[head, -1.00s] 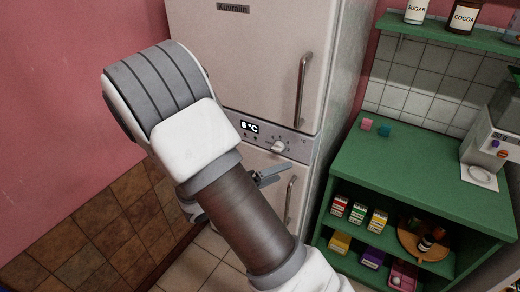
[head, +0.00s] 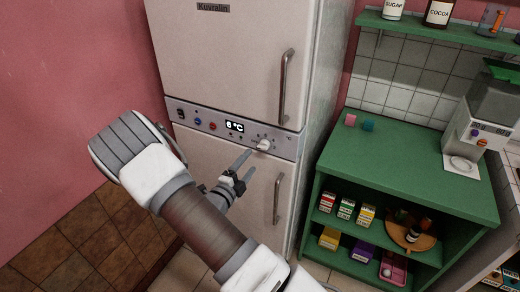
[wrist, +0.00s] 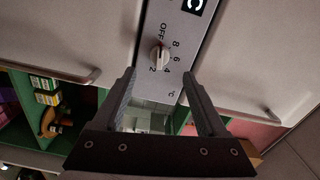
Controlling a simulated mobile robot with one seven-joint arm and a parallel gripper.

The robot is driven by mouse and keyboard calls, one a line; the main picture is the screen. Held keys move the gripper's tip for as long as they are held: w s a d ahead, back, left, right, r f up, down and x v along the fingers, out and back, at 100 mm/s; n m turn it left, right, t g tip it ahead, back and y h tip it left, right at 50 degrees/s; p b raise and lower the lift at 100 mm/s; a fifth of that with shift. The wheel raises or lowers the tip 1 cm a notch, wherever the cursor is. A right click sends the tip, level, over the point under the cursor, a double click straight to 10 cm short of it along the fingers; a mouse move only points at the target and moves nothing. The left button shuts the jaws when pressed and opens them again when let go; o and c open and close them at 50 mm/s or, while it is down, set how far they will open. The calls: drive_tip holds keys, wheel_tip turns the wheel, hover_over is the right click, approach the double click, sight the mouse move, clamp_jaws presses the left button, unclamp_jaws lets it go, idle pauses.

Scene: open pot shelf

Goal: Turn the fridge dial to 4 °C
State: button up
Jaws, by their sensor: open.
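The fridge dial (head: 263,145) is a small pale knob on the grey control strip (head: 212,122) between the two fridge doors. The display (head: 235,127) beside it appears to read 6 °C. In the wrist view the dial (wrist: 158,57) has the marks OFF, 8, 6, 4 and 2 around it; which mark it points to is hard to tell. My gripper (head: 244,160) is just below and left of the dial in the head view. In the wrist view my gripper (wrist: 158,77) is open and empty, with the dial ahead between its fingertips, apparently not touched.
The upper door handle (head: 286,86) and lower door handle (head: 279,194) stand out to the right, above and below the strip. Other small knobs (head: 197,121) sit on the strip's left. A green shelf unit (head: 420,170) with boxes stands right of the fridge.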

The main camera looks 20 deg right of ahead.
sight(261, 149)
drive_tip(key=x, duration=0.8)
drive_tip(key=shift+w+d, duration=0.15)
clamp_jaws()
